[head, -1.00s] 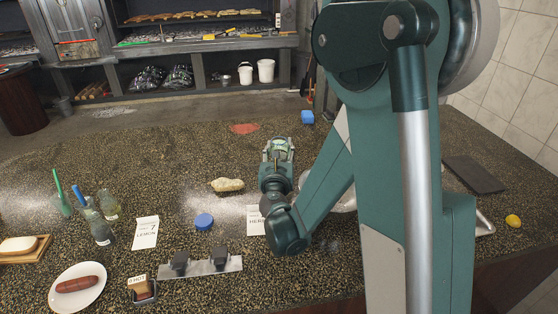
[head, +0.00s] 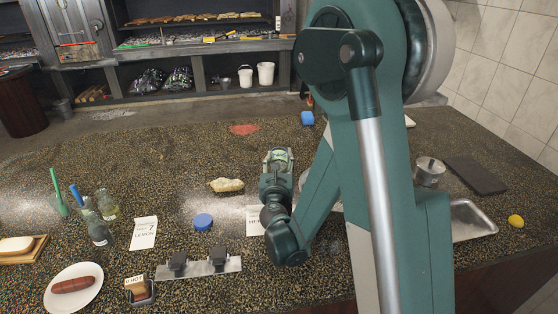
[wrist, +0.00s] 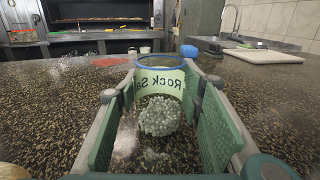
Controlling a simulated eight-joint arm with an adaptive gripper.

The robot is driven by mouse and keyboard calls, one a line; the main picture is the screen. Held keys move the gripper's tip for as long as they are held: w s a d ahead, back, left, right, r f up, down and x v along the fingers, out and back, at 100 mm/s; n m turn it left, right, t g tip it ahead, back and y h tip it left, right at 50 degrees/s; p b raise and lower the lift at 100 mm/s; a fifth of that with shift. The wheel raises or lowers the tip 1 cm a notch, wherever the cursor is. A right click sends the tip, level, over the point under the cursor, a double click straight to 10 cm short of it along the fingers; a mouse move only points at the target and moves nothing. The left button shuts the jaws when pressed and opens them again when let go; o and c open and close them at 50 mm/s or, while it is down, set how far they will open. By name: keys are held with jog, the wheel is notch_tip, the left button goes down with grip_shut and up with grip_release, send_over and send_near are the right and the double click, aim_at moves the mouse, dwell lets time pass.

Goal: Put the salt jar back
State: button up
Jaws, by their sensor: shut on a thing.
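The salt jar (wrist: 160,84) is clear glass with a blue rim, a pale green label reading "Rock Sa…" and white grains inside. It is between the fingers of my gripper (wrist: 158,108), which is shut on it. In the head view the jar (head: 279,154) shows at the tip of my gripper (head: 277,163), over the middle of the speckled counter. The jar looks upright in the wrist view. I cannot tell whether its base touches the counter.
A bread-like lump (head: 227,185), a blue disc-shaped lid (head: 203,222) and a "7 LEMON" card (head: 144,233) lie left of my gripper. Bottles (head: 108,204) stand farther left. A metal pot (head: 429,171), dark board (head: 475,175) and tray (head: 473,220) are at right.

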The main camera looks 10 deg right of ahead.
aim_at(278, 159)
jog(key=shift+f, duration=0.2)
jog(key=o, duration=1)
jog(key=shift+r, duration=0.1)
jog(key=shift+s+a, duration=0.1)
jog(key=shift+s, duration=0.15)
jog(key=v, duration=0.6)
jog(key=shift+s, duration=0.25)
jog(key=r, duration=0.1)
jog(key=r+p, duration=0.1)
jog(key=r, duration=0.1)
jog(key=r+p, duration=0.1)
jog(key=r, duration=0.1)
jog(key=shift+s+a+r, duration=0.1)
jog(key=shift+s, duration=0.15)
jog(key=shift+r+p, duration=0.35)
jog(key=shift+r, duration=0.95)
